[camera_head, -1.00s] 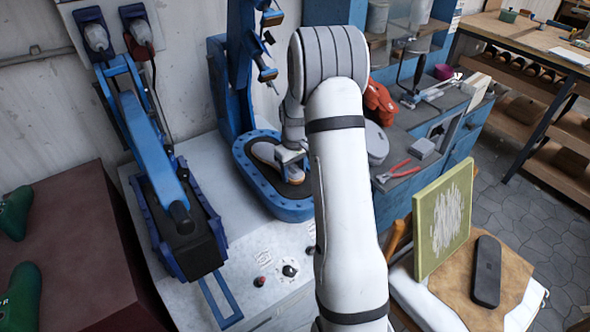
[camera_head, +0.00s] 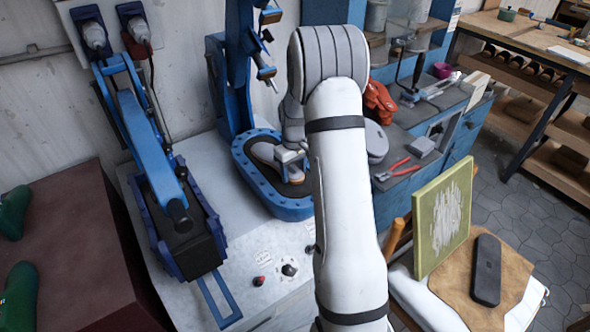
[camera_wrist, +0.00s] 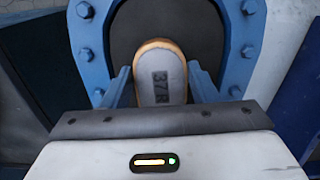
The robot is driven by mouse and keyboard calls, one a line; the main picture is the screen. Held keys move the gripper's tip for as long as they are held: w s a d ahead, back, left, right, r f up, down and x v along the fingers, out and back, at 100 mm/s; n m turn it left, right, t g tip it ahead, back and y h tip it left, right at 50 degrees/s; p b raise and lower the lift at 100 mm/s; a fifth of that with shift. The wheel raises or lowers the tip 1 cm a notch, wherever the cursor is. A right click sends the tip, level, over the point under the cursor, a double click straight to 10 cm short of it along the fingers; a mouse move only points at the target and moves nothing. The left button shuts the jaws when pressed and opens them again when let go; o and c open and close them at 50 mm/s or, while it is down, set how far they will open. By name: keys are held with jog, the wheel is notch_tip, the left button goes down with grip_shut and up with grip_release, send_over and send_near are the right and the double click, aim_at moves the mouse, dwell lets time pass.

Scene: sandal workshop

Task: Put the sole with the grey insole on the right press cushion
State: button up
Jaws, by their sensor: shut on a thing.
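The sole with the grey insole (camera_head: 262,154) lies low over the dark right press cushion (camera_head: 268,184), inside the blue bolted frame. In the wrist view the sole (camera_wrist: 161,62) shows a tan edge and the marking "37R", and points up the picture over the dark cushion (camera_wrist: 124,35). My gripper (camera_head: 290,160) is shut on the near end of the sole, one finger on each side. I cannot tell whether the sole fully touches the cushion. My arm hides part of the frame's right side.
A blue press with a black block (camera_head: 188,245) stands to the left. Red-handled pliers (camera_head: 397,171) lie on the bench at right. A dark sole (camera_head: 486,270) lies on tan leather beside a green-framed board (camera_head: 442,220). Green shoe forms (camera_head: 18,298) stand far left.

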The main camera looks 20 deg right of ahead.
jog(key=o, duration=1)
